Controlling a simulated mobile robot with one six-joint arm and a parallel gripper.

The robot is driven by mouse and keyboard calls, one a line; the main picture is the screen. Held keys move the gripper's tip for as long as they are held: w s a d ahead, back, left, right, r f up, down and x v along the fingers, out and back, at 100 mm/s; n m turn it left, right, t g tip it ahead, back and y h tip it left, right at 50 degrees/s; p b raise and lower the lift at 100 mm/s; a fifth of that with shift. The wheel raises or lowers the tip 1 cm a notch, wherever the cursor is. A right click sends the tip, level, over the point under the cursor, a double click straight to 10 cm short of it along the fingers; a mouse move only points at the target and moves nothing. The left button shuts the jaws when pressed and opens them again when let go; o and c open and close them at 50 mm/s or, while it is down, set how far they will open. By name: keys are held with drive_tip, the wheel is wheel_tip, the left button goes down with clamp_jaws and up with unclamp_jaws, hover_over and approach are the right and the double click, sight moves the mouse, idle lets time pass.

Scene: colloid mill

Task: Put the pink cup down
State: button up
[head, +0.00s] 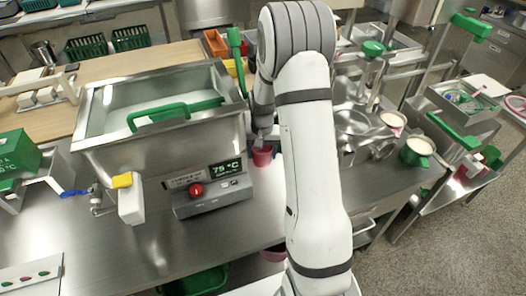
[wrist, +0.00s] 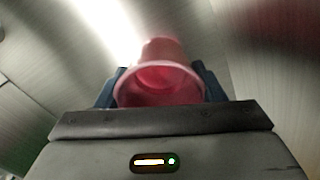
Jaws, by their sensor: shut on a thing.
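The pink cup (head: 262,156) is beside the right side of the steel tank with the green handle, low over the steel counter. In the wrist view the pink cup (wrist: 160,80) sits between the two dark fingers, its open rim facing the camera. My gripper (wrist: 160,88) is shut on the cup. In the head view my gripper (head: 264,140) is partly hidden behind my white arm. I cannot tell whether the cup's base touches the counter.
The steel tank (head: 160,150) stands close on the left, with a control box (head: 208,188) reading 75 °C in front. The steel counter (head: 240,215) is bare in front of the cup. A steel machine (head: 352,122) and a green jug (head: 417,150) stand at right.

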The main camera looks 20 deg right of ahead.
drive_tip(key=o, duration=1)
drive_tip(key=shift+f, duration=0.15)
